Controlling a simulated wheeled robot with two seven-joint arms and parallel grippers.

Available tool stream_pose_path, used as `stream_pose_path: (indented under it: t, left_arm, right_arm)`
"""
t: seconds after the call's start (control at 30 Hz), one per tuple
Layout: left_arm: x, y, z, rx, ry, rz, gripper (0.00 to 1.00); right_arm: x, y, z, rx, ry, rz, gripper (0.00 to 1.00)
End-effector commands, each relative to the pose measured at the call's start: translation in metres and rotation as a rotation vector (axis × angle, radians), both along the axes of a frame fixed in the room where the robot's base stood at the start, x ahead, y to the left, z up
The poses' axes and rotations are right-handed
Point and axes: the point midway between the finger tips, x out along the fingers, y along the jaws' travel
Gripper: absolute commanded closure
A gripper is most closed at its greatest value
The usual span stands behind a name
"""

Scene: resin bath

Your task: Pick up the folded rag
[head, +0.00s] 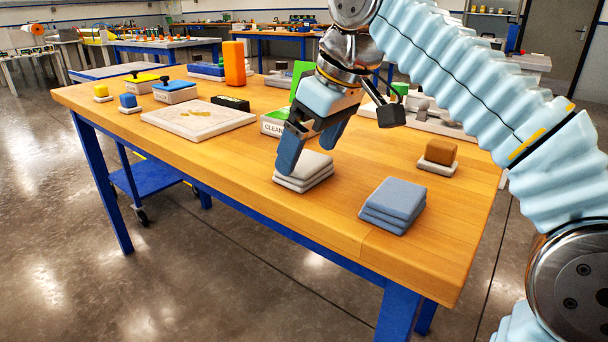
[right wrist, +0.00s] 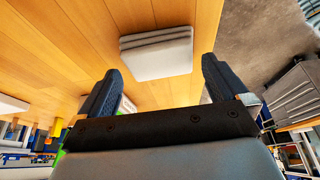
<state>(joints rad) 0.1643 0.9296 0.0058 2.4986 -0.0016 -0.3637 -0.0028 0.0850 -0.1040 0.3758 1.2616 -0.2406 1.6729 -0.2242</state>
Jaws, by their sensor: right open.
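A pale grey-white folded rag (head: 305,175) lies in a flat layered stack near the front edge of the wooden table. My right gripper (head: 310,148) is open just above and behind it, fingers pointing down. In the right wrist view the rag (right wrist: 158,58) shows beyond and between the open fingertips (right wrist: 161,72), with nothing held. I cannot tell whether a fingertip touches it. A second folded stack, blue-grey cloth (head: 393,205), lies to the right at the front of the table. My left gripper is not in view.
The wooden table (head: 230,155) also carries a white tray (head: 198,119), a box marked CLEAN (head: 273,125), a brown block on a pale base (head: 440,153) and an orange block (head: 234,63). The tabletop left of the pale rag is clear.

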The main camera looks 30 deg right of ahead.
Motion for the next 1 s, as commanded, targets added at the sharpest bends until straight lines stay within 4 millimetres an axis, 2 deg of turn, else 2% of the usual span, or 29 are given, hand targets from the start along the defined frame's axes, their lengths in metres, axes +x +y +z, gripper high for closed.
stream_pose_path:
  t: [0.03, 0.13, 0.43, 0.6, 0.7, 1.0]
  left_arm:
    - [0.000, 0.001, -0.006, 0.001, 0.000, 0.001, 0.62]
    - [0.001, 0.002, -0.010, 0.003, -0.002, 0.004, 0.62]
    - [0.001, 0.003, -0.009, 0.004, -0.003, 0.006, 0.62]
    - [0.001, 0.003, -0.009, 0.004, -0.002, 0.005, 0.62]
    - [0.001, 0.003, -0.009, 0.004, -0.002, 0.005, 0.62]
    - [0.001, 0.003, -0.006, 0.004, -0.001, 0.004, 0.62]
  right_arm:
    - [0.005, 0.002, -0.011, -0.001, 0.003, -0.001, 0.00]
    - [0.009, 0.003, -0.022, 0.000, 0.001, -0.002, 0.00]
    - [0.011, 0.004, -0.025, 0.000, 0.000, -0.001, 0.00]
    - [0.011, 0.004, -0.025, 0.000, 0.000, -0.001, 0.26]
    - [0.011, 0.004, -0.025, 0.000, 0.000, -0.001, 0.38]
    - [0.011, 0.005, -0.020, 0.001, -0.001, -0.001, 0.38]
